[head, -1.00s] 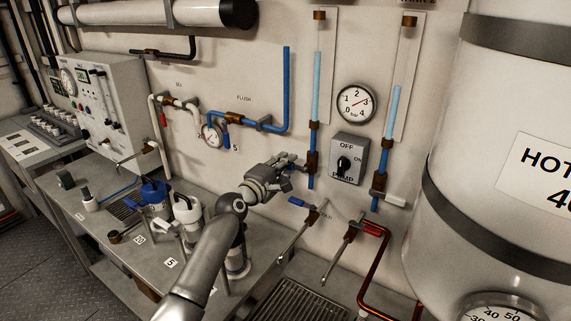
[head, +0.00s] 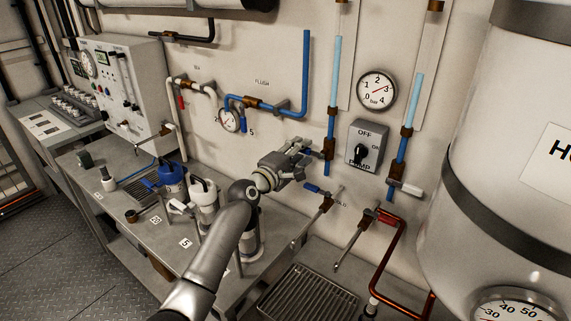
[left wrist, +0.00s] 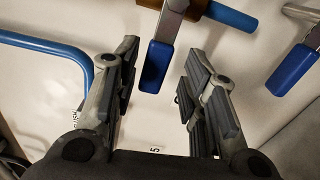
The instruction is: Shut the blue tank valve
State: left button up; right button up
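The blue tank valve is a brass body (head: 328,148) low on the vertical blue pipe under the left sight tube. Its lever has a blue grip (left wrist: 155,67), clearest in the left wrist view. The lever sticks out sideways from the pipe. My left gripper (head: 302,152) is just left of the valve. In the left wrist view its two fingers (left wrist: 164,52) are spread apart, and the blue grip lies between the fingertips with visible gaps on both sides. In the head view the fingers largely hide the lever. My right gripper is in neither view.
A second blue-handled tap (head: 315,188) is close below the gripper; its blue handle (left wrist: 292,70) also shows in the left wrist view. The pump switch (head: 366,146) is right of the valve. The blue flush pipe (head: 306,75) is to the left. Bottles stand on the bench.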

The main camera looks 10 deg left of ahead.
pick_arm(q)
jog(key=v, duration=1.1)
jog(key=shift+f, duration=0.2)
